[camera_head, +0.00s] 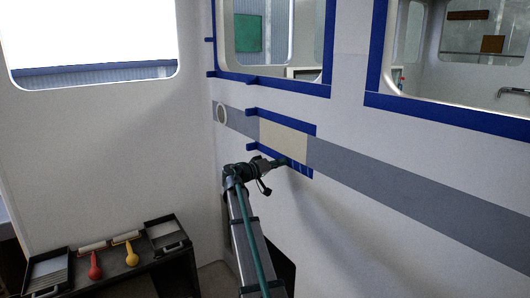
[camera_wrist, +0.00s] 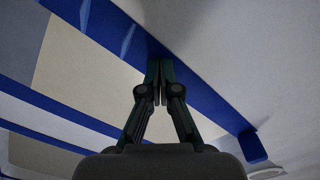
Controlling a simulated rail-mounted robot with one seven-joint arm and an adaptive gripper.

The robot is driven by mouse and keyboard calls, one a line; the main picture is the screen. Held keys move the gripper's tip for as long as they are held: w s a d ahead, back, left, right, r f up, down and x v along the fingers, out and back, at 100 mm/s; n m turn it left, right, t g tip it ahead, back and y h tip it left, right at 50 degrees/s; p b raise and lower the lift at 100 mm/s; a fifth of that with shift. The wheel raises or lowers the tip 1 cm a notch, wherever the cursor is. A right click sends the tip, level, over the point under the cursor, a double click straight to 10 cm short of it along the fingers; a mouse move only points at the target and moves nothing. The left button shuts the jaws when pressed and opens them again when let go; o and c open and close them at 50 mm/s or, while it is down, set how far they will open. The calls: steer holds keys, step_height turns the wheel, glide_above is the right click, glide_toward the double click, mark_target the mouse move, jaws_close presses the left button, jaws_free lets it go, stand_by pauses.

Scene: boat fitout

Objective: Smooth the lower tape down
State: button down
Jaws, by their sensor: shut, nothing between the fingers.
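The lower tape (camera_head: 300,169) is a blue strip on the white wall, along the bottom edge of a cream patch (camera_head: 284,140). In the wrist view the lower tape (camera_wrist: 205,100) runs diagonally, with lighter crease-like marks (camera_wrist: 128,40) near its upper left part. A tab (camera_wrist: 252,147) bends off its other end. My gripper (camera_head: 286,162) is shut and empty, with its fingertips at the middle of the lower tape. The fingertips (camera_wrist: 159,68) overlap the tape in the wrist view; I cannot tell if they touch it. The upper tape (camera_head: 283,121) borders the patch's top edge.
A grey stripe (camera_head: 400,186) runs along the wall on both sides of the patch. A round white ring (camera_head: 222,114) sits at its left. Blue-taped windows (camera_head: 350,50) are above. A dark bench with trays (camera_head: 167,233), a red tool (camera_head: 95,265) and a yellow tool (camera_head: 132,254) stands lower left.

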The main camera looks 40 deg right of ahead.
mark_target(299, 168)
steer(key=shift+s+a+b, duration=0.2)
steer(key=shift+s+b, duration=0.35)
steer(key=shift+s, duration=1.3)
steer(key=shift+s+a+b, duration=0.2)
steer(key=shift+s+b, duration=0.35)
steer(key=shift+s, duration=1.3)
steer(key=shift+a, duration=0.1)
steer(key=w+a+b, duration=0.1)
steer(key=a, duration=0.6)
steer(key=shift+a+b, duration=0.3)
steer(key=shift+a, duration=0.1)
